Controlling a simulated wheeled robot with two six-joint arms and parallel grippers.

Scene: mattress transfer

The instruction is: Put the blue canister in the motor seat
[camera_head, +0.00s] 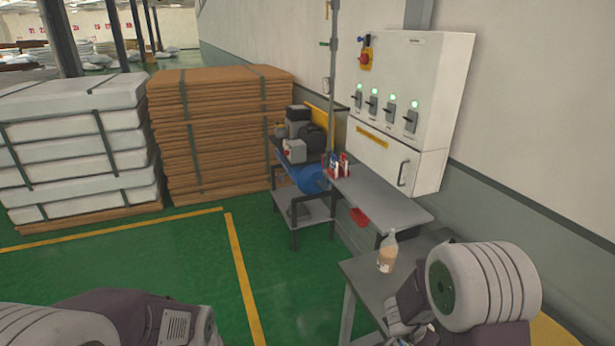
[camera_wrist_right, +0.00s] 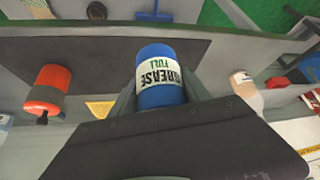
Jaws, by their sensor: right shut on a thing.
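The blue canister (camera_wrist_right: 160,77) has a white label reading "GREASE FULL". It sits between the fingers of my right gripper (camera_wrist_right: 160,92) in the right wrist view, and the gripper is shut on it. In the head view my right arm is at the lower right over the near grey table (camera_head: 372,283), and the canister is hidden there.
A clear bottle (camera_head: 387,252) stands on the near table, left of my right arm. A red-orange canister (camera_wrist_right: 48,88) shows in the wrist view. A grey bench (camera_head: 378,196) stands beneath a white electrical cabinet (camera_head: 408,105). Stacked mattresses (camera_head: 78,150) are at the left; green floor lies open between.

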